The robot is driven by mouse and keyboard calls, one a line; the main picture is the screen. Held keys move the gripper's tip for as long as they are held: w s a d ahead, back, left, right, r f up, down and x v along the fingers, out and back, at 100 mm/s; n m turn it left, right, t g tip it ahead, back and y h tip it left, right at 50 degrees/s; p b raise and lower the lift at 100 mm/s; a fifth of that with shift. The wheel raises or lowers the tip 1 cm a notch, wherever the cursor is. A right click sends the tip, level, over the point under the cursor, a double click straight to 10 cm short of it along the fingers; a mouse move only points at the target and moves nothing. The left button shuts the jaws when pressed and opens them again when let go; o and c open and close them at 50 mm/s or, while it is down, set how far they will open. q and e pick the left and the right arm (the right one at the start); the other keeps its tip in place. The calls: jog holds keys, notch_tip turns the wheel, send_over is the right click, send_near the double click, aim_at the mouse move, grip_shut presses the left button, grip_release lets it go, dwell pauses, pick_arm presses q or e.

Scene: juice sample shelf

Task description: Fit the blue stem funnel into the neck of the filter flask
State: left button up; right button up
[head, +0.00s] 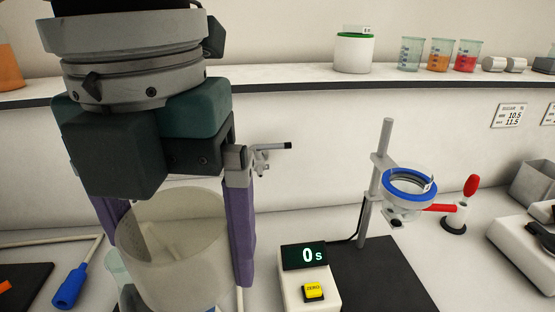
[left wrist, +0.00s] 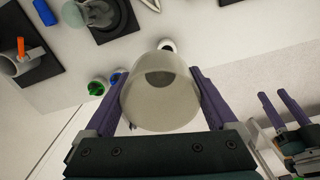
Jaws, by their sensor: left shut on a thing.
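My left gripper (head: 178,240) is shut on a large translucent whitish cup (head: 172,255), which I take to be the funnel. Its purple fingers press on two opposite sides. In the left wrist view the cup (left wrist: 160,95) sits between the fingers, with a darker round patch in it. No stem can be made out clearly; a bit of blue shows low beneath the cup in the head view. A clear glass edge (head: 117,268) shows behind the left finger; I cannot tell if it is the filter flask. My right gripper (left wrist: 275,96) shows at the right of the left wrist view, fingers apart and empty.
Right of the cup stand a timer (head: 304,256) reading 0 and a stand with a blue ring (head: 410,186). A blue-handled item (head: 70,286) lies at left. A shelf (head: 300,86) at the back holds a green-rimmed jar (head: 353,54) and several beakers.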

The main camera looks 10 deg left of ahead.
pick_arm(q)
jog(key=w+a+n+p, duration=0.4)
jog(key=a+n, duration=0.3)
jog(key=a, duration=0.1)
jog(key=w+a+n+p, duration=0.3)
jog(key=a+n, duration=0.4)
jog(key=a, duration=0.1)
pick_arm(e)
notch_tip(320, 180, up, 9)
pick_arm(q)
jog(key=shift+w+d+f+b, duration=0.1)
jog(key=shift+d+f+b, duration=0.05)
jog(key=shift+f+b, duration=0.85)
jog(key=shift+w+d+f+b, duration=0.1)
jog(key=shift+f+b, duration=0.8)
jog(key=shift+b, duration=0.1)
pick_arm(e)
jog(key=shift+f, duration=2.15)
pick_arm(q)
jog(key=shift+p, duration=0.3)
pick_arm(e)
jog(key=shift+r, duration=0.35)
pick_arm(q)
jog(key=shift+f+b, duration=0.85)
jog(key=shift+f, duration=0.45)
pick_arm(e)
jog(key=shift+f, duration=0.9)
